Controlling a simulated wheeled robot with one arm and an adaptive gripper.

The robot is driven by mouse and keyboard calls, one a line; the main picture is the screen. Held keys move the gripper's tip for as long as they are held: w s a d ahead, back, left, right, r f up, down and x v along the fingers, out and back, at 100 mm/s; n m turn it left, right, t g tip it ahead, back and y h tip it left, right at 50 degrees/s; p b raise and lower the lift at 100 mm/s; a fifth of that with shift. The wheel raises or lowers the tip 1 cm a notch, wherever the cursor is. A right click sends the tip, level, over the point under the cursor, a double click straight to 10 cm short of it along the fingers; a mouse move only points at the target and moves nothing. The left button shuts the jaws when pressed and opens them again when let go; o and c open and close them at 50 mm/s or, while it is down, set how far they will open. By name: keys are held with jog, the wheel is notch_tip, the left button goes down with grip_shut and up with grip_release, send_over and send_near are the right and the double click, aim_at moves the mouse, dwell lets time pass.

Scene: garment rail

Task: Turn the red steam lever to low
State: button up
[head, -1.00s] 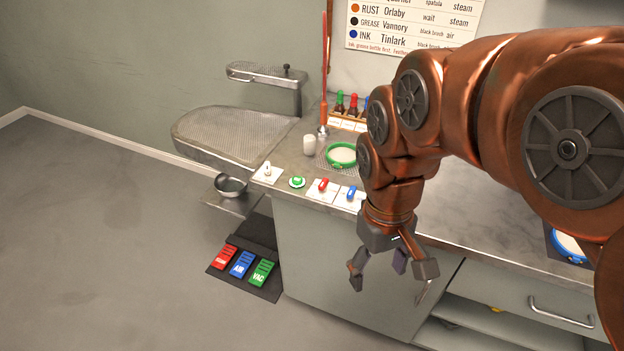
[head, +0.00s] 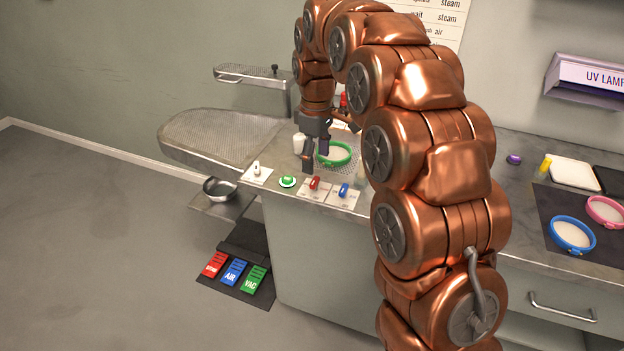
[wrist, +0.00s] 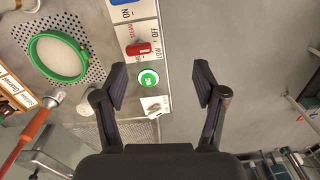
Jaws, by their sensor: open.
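The red steam lever (head: 314,183) sits on a white plate at the counter's front edge, between a green button (head: 287,181) and a blue lever (head: 344,189). In the wrist view the red lever (wrist: 139,48) lies across its plate, with OFF and LOW lettering beside it; its exact setting is hard to read. My gripper (head: 316,165) is above the counter, just behind the red lever in the head view. In the wrist view my gripper (wrist: 160,84) is open and empty, its fingers apart, with the lever beyond the fingertips and a little left.
A green-rimmed hoop (head: 336,154) on a perforated mat and a white pot stand close to my gripper. A white switch plate (head: 256,173) is at the left. Red, blue and green pedals (head: 237,272) are on the floor. Blue and pink hoops lie at the right.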

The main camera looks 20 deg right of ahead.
jog(key=n, duration=0.1)
send_over(312, 180)
notch_tip(312, 180, down, 2)
jog(key=shift+w, duration=0.15)
jog(key=shift+f+p, duration=0.6)
jog(key=shift+f, duration=3.3)
jog(key=c, duration=1.1)
jog(key=shift+c, duration=0.2)
